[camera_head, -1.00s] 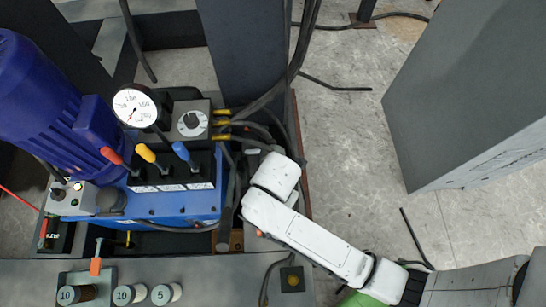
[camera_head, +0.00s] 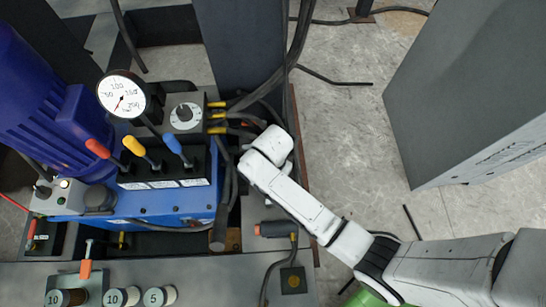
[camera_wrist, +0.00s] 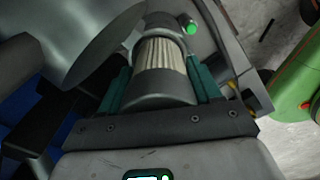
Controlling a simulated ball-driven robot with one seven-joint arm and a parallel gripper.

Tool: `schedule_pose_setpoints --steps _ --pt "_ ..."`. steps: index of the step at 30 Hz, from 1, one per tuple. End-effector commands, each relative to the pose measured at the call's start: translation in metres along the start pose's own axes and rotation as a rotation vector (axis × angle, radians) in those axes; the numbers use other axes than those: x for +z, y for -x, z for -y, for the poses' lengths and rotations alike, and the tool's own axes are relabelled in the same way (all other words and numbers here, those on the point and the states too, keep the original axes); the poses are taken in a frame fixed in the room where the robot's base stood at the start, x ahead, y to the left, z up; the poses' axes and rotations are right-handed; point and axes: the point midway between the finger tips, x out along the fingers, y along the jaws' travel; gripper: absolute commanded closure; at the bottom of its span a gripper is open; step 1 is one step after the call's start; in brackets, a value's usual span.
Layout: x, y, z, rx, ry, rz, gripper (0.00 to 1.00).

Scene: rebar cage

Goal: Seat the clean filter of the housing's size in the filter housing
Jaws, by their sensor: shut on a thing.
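In the wrist view, a filter (camera_wrist: 160,58) with pale pleats and dark grey end caps lies between the teal fingers of my gripper (camera_wrist: 160,82), which is shut on it. Any size mark on it is not visible. In the head view, my gripper is hidden beneath my white arm, right of the blue power unit. Three filters stand at the lower left: a brown one marked 10 (camera_head: 76,296), a pale one marked 10 (camera_head: 132,295) and a pale one marked 5 (camera_head: 168,294). I cannot make out the filter housing with certainty.
A blue hydraulic unit (camera_head: 150,207) carries a gauge (camera_head: 121,96), coloured levers and a motor (camera_head: 45,95). Black hoses (camera_head: 298,50) run beside my arm. A black handset (camera_head: 277,229) lies on the bench below. A grey cabinet (camera_head: 460,110) stands right; concrete floor lies between.

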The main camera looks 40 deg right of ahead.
Motion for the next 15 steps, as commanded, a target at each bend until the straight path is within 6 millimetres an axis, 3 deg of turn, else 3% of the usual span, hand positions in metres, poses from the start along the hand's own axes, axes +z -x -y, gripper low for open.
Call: schedule_pose_setpoints --steps 15 --pt "0.0001 -0.0081 -0.0007 0.002 0.0 0.001 0.75"
